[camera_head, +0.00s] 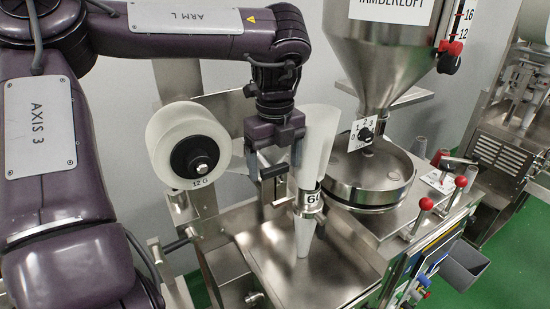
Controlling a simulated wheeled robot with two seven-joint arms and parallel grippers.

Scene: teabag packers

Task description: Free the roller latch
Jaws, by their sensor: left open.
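My left gripper (278,166) hangs pointing down from the purple arm, open, with nothing seen between its fingers. The white film roll (186,135) with a black hub is to the gripper's left. No part is clearly labelled as the roller latch, so I cannot tell which one it is. A black-handled lever (178,244) sits below the roll. My right gripper is not in view.
A steel hopper (380,50) stands over a round drum (368,178) at the right. Red-knobbed levers (426,204) stand on the right panel. A sloped steel tray (265,236) lies under the collar. A grey bin (464,265) hangs at the lower right.

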